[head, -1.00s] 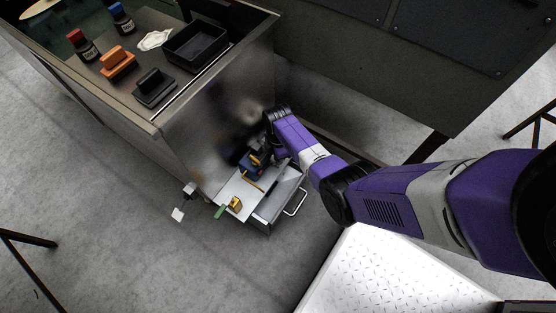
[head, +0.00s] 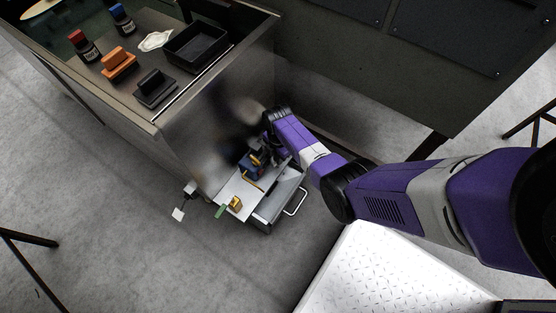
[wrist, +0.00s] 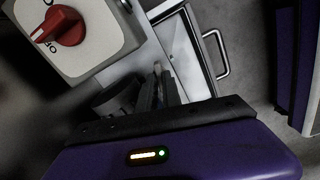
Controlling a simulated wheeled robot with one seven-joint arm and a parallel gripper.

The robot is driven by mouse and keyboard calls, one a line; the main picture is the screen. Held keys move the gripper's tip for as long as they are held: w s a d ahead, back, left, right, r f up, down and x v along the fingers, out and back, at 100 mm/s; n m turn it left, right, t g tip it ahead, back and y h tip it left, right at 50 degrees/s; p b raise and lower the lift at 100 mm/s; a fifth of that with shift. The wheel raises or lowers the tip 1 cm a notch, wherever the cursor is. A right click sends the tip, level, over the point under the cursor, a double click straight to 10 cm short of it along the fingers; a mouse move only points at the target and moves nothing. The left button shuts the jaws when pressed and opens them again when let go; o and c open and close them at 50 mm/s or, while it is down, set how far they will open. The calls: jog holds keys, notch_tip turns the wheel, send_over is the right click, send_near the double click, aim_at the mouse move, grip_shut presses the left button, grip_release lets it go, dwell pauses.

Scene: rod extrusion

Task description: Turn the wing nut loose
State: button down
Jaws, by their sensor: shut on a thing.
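My gripper (wrist: 159,85) points into the small work area at the side of the metal cabinet. In the wrist view its two dark fingers are close together, with a small greyish piece at their tips. The wing nut cannot be made out separately; the fingers cover the spot. In the head view my gripper (head: 266,154) is beside a dark blue device (head: 247,167) with yellow parts, on a pale shelf (head: 232,192).
A red rotary knob (wrist: 64,26) on a pale box is at the wrist view's upper left. A drawer with a metal handle (head: 296,203) sticks out beside the shelf. A yellow block (head: 236,203) lies near the shelf's front. A black tray (head: 196,46) stands on the cabinet top.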

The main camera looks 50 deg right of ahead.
jog(key=shift+n, duration=0.4)
jog(key=shift+n, duration=1)
jog(key=shift+n, duration=1)
jog(key=shift+n+p, duration=0.35)
jog(key=shift+n, duration=0.65)
